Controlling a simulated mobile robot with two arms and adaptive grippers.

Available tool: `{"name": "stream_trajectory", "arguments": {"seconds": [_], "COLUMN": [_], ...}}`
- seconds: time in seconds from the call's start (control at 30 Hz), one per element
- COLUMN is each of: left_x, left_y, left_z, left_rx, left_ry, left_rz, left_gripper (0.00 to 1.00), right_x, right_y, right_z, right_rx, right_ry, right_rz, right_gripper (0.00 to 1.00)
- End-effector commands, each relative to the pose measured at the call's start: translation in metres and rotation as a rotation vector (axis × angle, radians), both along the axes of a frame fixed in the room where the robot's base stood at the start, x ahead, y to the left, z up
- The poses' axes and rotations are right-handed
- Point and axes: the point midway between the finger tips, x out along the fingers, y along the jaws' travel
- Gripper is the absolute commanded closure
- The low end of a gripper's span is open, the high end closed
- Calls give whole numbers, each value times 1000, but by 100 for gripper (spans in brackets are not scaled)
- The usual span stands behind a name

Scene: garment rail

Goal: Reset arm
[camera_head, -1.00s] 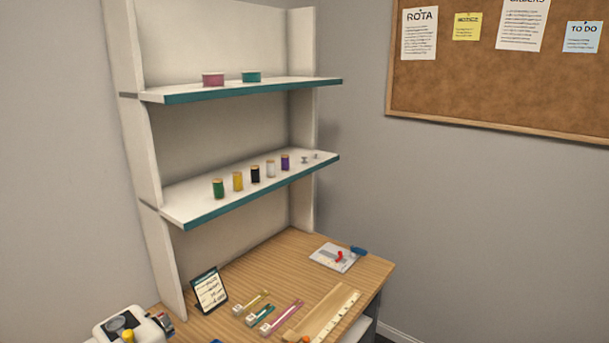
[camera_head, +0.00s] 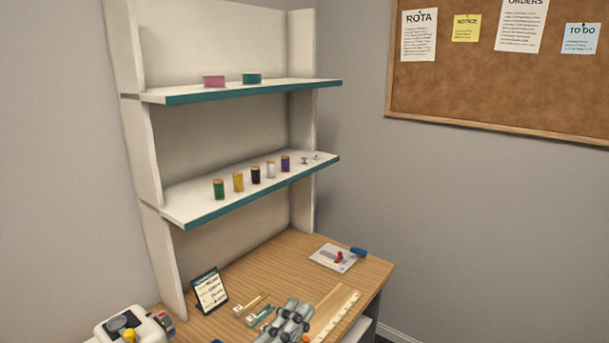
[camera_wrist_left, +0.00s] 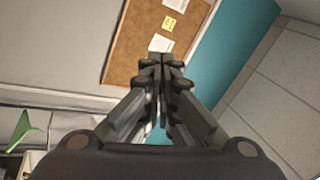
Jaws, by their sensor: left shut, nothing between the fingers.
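My left gripper (camera_head: 290,322) shows at the bottom of the head view, grey, above the front part of the wooden desk (camera_head: 285,258). It hides the pink-topped strip lying there. In the left wrist view the left gripper (camera_wrist_left: 163,62) has its fingertips together with nothing between them. Behind them are the cork board (camera_wrist_left: 135,45) with its papers and a teal wall area (camera_wrist_left: 235,50). My right gripper is in neither view.
A shelf unit holds several thread spools (camera_head: 255,175) and two ribbon rolls (camera_head: 214,80). On the desk are a small sign (camera_head: 210,291), a wooden ruler (camera_head: 335,315), and a pad with a red item (camera_head: 338,258). A white machine (camera_head: 133,325) stands at lower left.

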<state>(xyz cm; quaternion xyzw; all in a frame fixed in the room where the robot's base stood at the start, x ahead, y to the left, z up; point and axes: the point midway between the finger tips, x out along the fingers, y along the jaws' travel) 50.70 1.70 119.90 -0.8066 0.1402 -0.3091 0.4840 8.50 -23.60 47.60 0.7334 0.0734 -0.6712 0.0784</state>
Motion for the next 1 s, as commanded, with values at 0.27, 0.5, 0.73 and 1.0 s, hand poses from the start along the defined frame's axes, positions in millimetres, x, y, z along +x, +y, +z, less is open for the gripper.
{"name": "stream_trajectory", "arguments": {"seconds": [0.27, 0.5, 0.73, 1.0], "left_x": [10, -65, -159, -231], "left_y": [129, 189, 196, 188], "left_z": [-92, -210, -275, -317], "left_rx": [-364, -540, -588, -574], "left_ry": [540, 1083, 1502, 1803], "left_rz": [424, 704, 840, 897], "left_gripper": [100, 100, 100, 100], "right_x": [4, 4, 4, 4], "right_y": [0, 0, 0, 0], "right_z": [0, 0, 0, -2], "right_rx": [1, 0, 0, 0], "right_ry": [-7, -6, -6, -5], "right_rz": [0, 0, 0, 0], "right_gripper": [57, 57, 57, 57]}}
